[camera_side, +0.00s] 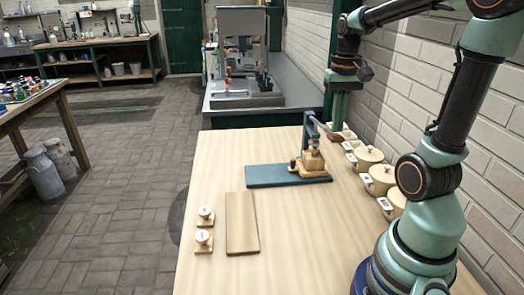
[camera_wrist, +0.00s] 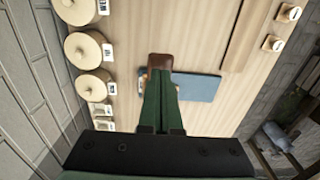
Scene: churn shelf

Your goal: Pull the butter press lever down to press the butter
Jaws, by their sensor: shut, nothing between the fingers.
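The butter press (camera_side: 312,158) is a small wooden press with a blue upright frame on a blue base board (camera_side: 272,176). Its grey lever (camera_side: 322,128) runs from the top of the frame toward the right, sloping slightly down. My gripper (camera_side: 334,137) points down at the lever's right end, its brown tips close to it; I cannot tell whether they touch. In the wrist view my gripper (camera_wrist: 160,60) is shut and empty. The blue board (camera_wrist: 197,88) shows to its right there, and the fingers hide most of the press and the lever.
Several round lidded wooden pots (camera_side: 368,156) line the table's right side by the brick wall. A flat wooden board (camera_side: 241,222) and two small wooden pieces with white round tops (camera_side: 204,240) lie at the front left. The table's front middle (camera_side: 300,240) is clear.

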